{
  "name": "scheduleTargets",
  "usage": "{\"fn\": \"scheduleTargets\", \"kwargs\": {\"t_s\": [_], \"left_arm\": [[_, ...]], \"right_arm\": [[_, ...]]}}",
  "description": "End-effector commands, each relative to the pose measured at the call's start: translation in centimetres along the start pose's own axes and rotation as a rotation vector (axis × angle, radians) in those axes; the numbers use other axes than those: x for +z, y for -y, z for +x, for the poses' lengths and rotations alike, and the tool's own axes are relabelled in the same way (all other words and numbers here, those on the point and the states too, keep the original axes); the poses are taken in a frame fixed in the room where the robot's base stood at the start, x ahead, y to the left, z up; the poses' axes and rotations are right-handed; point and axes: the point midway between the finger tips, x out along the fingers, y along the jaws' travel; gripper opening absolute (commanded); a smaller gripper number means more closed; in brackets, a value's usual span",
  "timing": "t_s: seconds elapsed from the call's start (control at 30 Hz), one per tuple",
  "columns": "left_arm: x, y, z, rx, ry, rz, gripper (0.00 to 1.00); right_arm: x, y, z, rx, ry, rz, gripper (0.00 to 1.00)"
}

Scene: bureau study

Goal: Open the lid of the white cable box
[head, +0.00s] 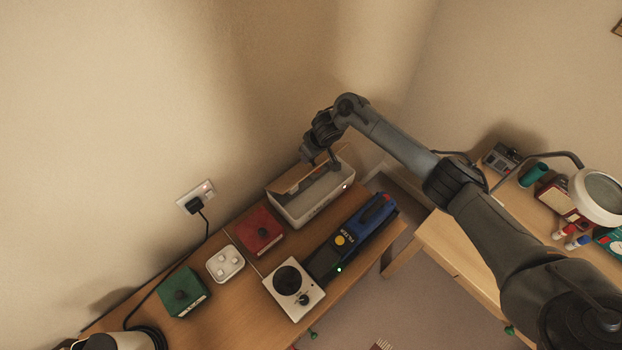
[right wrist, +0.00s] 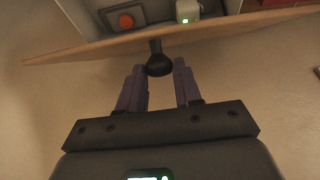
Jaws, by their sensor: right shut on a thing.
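The white cable box (head: 318,204) stands on the wooden desk near the wall, beyond the red block. Its wooden lid (head: 293,177) is raised and tilted up along the wall side, and the box's inside shows. My right gripper (head: 333,162) is over the box at the lid. In the right wrist view its purple fingers (right wrist: 158,78) are shut on the lid's black knob (right wrist: 158,60). The lid's edge (right wrist: 90,46) crosses that view. Beyond it, a grey piece with an orange button (right wrist: 126,20) and a small white piece with a green light (right wrist: 188,11) show. My left gripper is out of view.
A wall socket (head: 196,197) holds a plug. A second table (head: 462,243) stands right.

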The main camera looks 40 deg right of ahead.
Motion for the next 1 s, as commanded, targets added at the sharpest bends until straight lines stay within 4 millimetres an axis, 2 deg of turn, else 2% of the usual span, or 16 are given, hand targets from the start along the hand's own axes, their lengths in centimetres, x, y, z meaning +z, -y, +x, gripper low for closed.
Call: {"fn": "scheduleTargets", "kwargs": {"t_s": [0.37, 0.7, 1.0], "left_arm": [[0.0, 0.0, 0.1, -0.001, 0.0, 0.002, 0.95], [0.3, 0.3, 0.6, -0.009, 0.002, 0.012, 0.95], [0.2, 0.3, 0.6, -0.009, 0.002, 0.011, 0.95]], "right_arm": [[-0.6, 0.1, -0.2, -0.001, -0.006, 0.001, 0.14], [-2.6, 0.1, -0.4, -0.001, -0.006, 0.001, 0.14], [-2.8, 0.0, -0.4, 0.0, -0.005, 0.0, 0.14]]}}
